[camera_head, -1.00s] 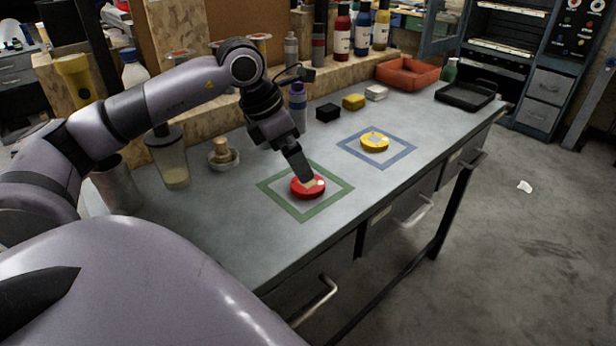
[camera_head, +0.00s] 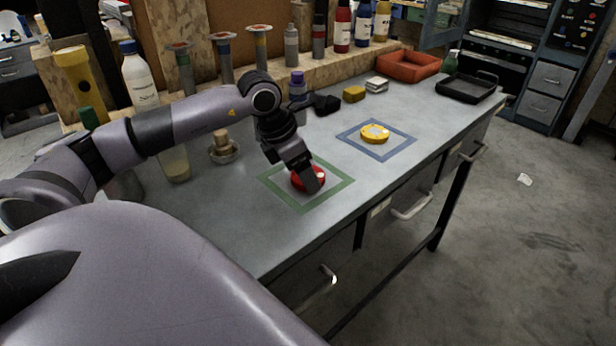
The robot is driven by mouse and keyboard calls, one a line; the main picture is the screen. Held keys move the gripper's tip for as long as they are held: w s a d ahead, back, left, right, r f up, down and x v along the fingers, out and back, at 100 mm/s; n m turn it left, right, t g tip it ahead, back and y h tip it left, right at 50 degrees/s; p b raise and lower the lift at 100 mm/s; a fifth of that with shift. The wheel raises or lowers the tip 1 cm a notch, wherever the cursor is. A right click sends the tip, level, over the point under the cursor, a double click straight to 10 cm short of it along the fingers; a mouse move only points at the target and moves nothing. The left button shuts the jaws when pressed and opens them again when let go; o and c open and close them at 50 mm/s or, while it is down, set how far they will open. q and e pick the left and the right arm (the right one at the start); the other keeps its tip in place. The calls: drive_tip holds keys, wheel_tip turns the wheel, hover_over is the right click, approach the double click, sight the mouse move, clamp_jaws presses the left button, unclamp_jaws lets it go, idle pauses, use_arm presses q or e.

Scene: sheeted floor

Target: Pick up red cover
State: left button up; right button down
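The red cover (camera_head: 297,181) is a round red disc lying inside the green square outline (camera_head: 336,189) on the grey workbench. My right gripper is not in view.
A yellow disc (camera_head: 375,133) lies inside a blue square outline (camera_head: 347,137) behind to the right. Small black, yellow and white blocks stand farther back, near an orange tray (camera_head: 408,68) and a black tray (camera_head: 466,88). The bench front is clear.

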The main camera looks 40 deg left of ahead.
use_arm(q)
drive_tip(key=shift+c, duration=0.8)
drive_tip(key=shift+r, duration=0.1)
